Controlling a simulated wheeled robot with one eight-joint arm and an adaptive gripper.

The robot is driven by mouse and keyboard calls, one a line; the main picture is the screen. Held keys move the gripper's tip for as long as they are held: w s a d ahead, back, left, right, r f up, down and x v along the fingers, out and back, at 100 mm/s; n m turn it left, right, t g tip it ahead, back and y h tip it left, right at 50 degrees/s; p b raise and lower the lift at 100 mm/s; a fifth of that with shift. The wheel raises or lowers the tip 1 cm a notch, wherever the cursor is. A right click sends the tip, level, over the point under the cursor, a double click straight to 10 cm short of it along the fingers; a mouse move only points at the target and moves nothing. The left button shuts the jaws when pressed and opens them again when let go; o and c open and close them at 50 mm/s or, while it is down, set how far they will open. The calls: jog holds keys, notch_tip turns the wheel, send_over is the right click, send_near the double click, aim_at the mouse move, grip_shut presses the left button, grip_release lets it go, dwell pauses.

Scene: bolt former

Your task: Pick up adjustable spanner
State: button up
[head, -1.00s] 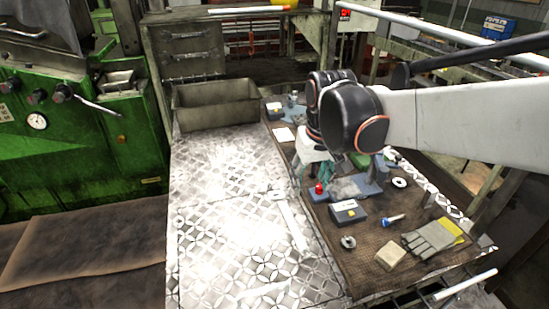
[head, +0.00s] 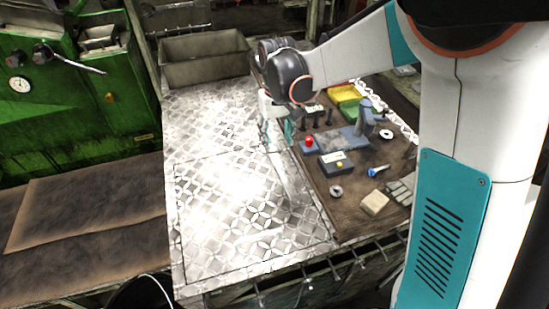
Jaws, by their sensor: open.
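My gripper (head: 277,137) is open, with its jaws pointing down over the right part of the patterned metal plate (head: 215,200). A long, pale metal object that looks like the adjustable spanner (head: 288,178) lies on the plate, just below and beside the jaws. Its far end is partly hidden by the gripper, and its outline is hard to tell from the shiny plate. I cannot tell whether the jaws touch it.
A brown mat to the right holds a blue-grey vise (head: 354,137), a dark box (head: 337,164), a blue-handled tool (head: 378,171), a tan block (head: 373,203) and gloves. An empty metal bin (head: 205,68) stands at the back. The plate's left and front areas are clear.

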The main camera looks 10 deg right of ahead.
aim_at(276, 159)
jog(key=shift+a+f+b, duration=0.1)
jog(key=shift+f+b, duration=1)
jog(key=shift+f, duration=2.8)
grip_shut()
